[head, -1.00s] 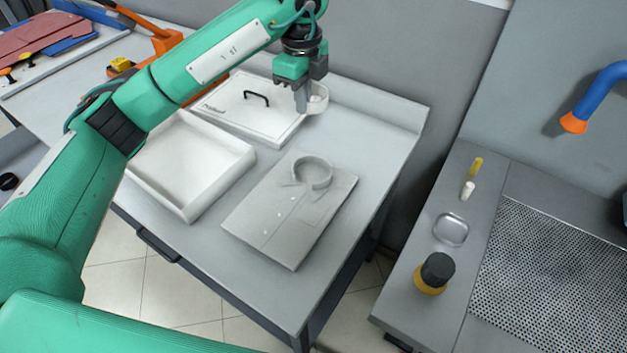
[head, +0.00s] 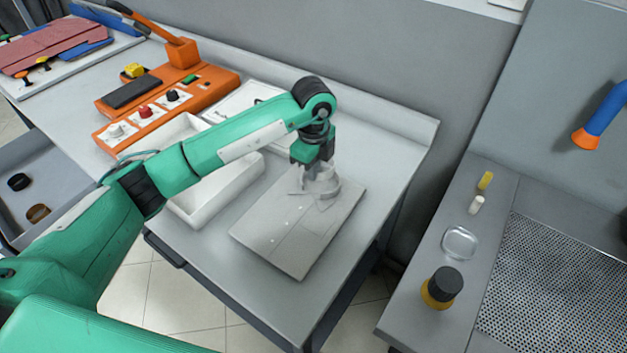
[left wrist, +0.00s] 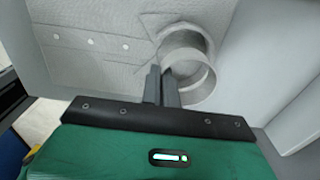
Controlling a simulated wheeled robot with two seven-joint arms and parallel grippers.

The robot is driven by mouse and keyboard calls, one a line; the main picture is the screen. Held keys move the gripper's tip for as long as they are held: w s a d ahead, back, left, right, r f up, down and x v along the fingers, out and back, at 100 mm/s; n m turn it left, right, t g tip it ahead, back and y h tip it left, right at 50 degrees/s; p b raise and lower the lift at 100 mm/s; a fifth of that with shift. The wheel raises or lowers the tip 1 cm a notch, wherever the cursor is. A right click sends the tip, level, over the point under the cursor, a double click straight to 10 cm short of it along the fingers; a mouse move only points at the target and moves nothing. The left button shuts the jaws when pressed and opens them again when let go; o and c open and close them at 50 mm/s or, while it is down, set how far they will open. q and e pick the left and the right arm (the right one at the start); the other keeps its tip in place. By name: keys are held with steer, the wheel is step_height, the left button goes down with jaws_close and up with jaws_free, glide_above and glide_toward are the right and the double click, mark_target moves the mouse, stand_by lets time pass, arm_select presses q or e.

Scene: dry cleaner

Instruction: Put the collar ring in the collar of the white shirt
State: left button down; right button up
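The folded white shirt (head: 290,235) lies flat on the table, buttons up, its round standing collar (head: 331,194) at the far end. The left wrist view also shows the shirt (left wrist: 95,62) and collar (left wrist: 184,38). My left gripper (head: 318,178) points down over the collar. Its fingers (left wrist: 162,88) are shut on the wall of the pale collar ring (left wrist: 193,82). The ring overlaps the near part of the collar in the left wrist view. I cannot tell whether it is above the collar or partly in it. My right gripper is not in view.
A white open tray (head: 225,195) stands left of the shirt, with a white lidded box (head: 240,100) behind it. An orange control unit (head: 165,105) is further left. The table (head: 385,160) is clear to the shirt's right.

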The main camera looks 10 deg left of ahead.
mark_target(314, 193)
arm_select(q)
steer(key=shift+f, duration=0.6)
step_height(314, 193, down, 4)
steer(key=shift+f+p, duration=0.1)
steer(key=shift+p, duration=0.35)
steer(key=shift+f, duration=0.15)
steer(key=c, duration=1.7)
jaws_free()
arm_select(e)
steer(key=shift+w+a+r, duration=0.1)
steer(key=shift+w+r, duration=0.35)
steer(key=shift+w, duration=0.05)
